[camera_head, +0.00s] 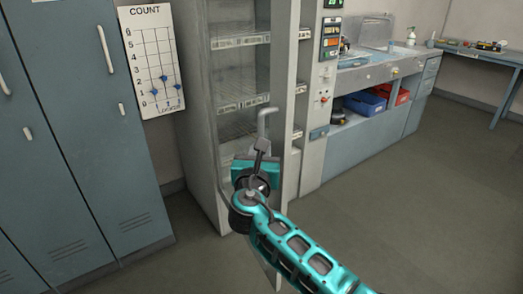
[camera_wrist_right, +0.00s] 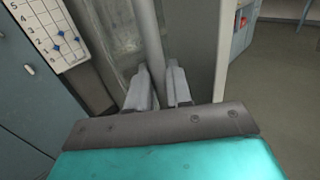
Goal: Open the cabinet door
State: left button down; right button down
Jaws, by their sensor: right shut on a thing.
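The tall grey cabinet (camera_head: 203,100) stands in the middle of the head view, with labelled shelves inside. Its glass door has a grey edge strip (camera_head: 285,60). Shelf labels show both through the glass and to the right of this strip, so the door appears partly open. The upright bar handle (camera_head: 263,120) is on the door, and it also shows in the right wrist view (camera_wrist_right: 150,40). My right gripper (camera_head: 262,150) is at the handle's lower part. In the wrist view its two fingers (camera_wrist_right: 158,88) are closed around the bar. My left gripper is not in view.
Blue-grey lockers (camera_head: 85,130) and a count chart (camera_head: 152,60) are to the left. A control panel (camera_head: 328,60) and a workbench (camera_head: 385,75) with blue and red bins stand to the right. The floor (camera_head: 430,190) at front right is clear.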

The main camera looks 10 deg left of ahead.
jog(key=shift+a+r, duration=0.3)
jog(key=shift+r, duration=0.2)
jog(key=c, duration=1.5)
grip_release()
jog(key=o, duration=0.3)
jog(key=shift+w+a+f, duration=0.2)
jog(key=shift+f, duration=0.1)
jog(key=shift+d, duration=0.15)
jog(key=shift+f, duration=0.1)
jog(key=s, duration=0.4)
jog(key=s+p, duration=0.1)
jog(key=s, duration=0.3)
jog(key=s+d, duration=0.1)
jog(key=s, duration=0.4)
jog(key=shift+d, duration=0.1)
